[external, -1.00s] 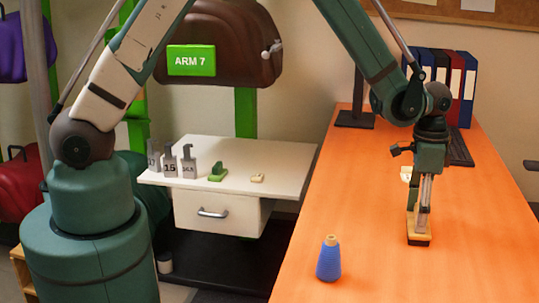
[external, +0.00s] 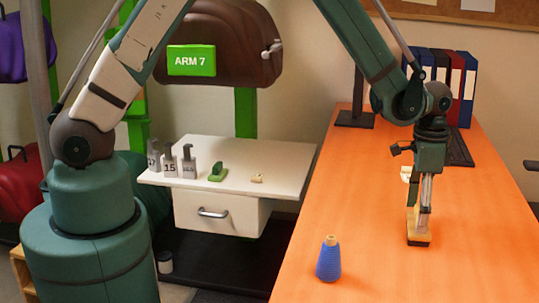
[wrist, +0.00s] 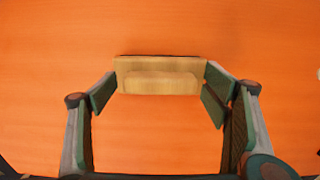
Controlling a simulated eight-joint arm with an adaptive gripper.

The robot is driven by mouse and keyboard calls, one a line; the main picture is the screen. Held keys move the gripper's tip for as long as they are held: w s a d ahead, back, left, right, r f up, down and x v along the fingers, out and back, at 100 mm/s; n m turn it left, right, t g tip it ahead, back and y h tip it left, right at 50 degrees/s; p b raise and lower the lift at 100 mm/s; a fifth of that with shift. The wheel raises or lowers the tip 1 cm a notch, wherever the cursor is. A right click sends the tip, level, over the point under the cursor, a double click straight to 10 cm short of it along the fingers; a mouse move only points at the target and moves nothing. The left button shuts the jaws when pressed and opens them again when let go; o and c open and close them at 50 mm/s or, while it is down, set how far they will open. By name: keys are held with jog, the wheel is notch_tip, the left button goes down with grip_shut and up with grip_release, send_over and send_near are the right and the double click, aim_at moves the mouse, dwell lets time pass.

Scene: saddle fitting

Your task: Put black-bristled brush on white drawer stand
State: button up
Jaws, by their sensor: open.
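The black-bristled brush (external: 418,238) is a light wooden block with a raised wooden grip and a thin dark underside. It sits on the orange table. In the wrist view, its wooden top (wrist: 160,64) shows at the upper middle. My gripper (external: 424,205) is low over the brush, pointing down. In the wrist view, my open gripper (wrist: 160,92) has its green-backed fingers apart near the two ends of the brush; I cannot tell whether they touch it. The white drawer stand (external: 285,160) is left of the table, with a grey-handled drawer.
The stand's top holds several grey numbered pieces (external: 170,163) at the left, a green tool (external: 218,172) and a small cream piece (external: 257,178). A blue cone (external: 328,262) stands at the table's front left.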

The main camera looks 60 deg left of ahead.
notch_tip(320, 180, up, 12)
jog(key=p, duration=0.1)
dwell(0.5)
dwell(0.5)
jog(key=s+a+r+n+t, duration=0.2)
jog(key=s+a+r, duration=0.4)
jog(key=a+r, duration=0.25)
jog(key=s+a+r+n+t, duration=0.1)
jog(key=s+a+r+n, duration=0.1)
jog(key=s+a+r, duration=0.65)
jog(key=s+a+r+n+t, duration=0.2)
jog(key=s+a, duration=0.3)
jog(key=s, duration=0.3)
jog(key=s+a+r+n+t, duration=0.1)
jog(key=s+a+n+t, duration=0.1)
jog(key=s+a, duration=0.3)
jog(key=s+n, duration=0.1)
jog(key=s, duration=0.3)
jog(key=shift+s+a+r, duration=0.15)
jog(key=shift+a+r, duration=0.1)
jog(key=shift+r, duration=0.1)
